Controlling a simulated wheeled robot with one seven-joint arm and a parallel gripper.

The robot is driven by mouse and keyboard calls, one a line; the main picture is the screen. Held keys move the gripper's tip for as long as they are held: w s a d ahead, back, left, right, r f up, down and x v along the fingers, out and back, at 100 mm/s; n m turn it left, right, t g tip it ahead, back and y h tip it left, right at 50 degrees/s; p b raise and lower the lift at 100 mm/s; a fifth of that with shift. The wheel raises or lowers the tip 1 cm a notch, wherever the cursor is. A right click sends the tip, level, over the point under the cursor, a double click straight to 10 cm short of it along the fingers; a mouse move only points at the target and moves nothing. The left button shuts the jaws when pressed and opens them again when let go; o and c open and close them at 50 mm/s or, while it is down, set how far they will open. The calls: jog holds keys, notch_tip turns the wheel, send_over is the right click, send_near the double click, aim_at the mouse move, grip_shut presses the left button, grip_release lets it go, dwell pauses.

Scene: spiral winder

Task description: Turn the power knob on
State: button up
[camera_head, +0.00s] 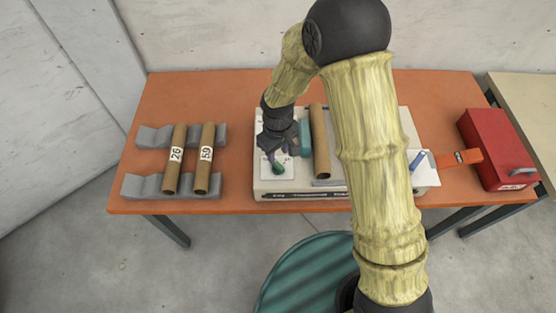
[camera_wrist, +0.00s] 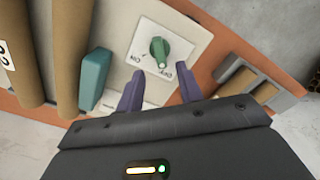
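The power knob (camera_wrist: 159,50) is green and sits on a white square plate (camera_wrist: 178,40) with small printed labels. In the head view the knob (camera_head: 278,169) is at the front left of the white winder machine (camera_head: 300,194). My gripper (camera_head: 278,150) hangs over the plate, just behind the knob in the picture. In the wrist view my gripper (camera_wrist: 160,82) has its two purple fingers apart with nothing between them. The knob appears beyond the fingertips, roughly centred between them, and I see no contact. The labels are too small to read surely.
A teal block (camera_head: 305,137) and a brown tube (camera_head: 321,142) are on the machine right of my gripper. Grey racks (camera_head: 150,187) hold two numbered tubes at left. A red box (camera_head: 499,148) stands at right on the orange table (camera_head: 225,90).

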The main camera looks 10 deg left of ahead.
aim_at(278, 164)
notch_tip(278, 164, down, 6)
jog(key=shift+f+p, duration=0.15)
jog(key=shift+p, duration=0.3)
grip_shut()
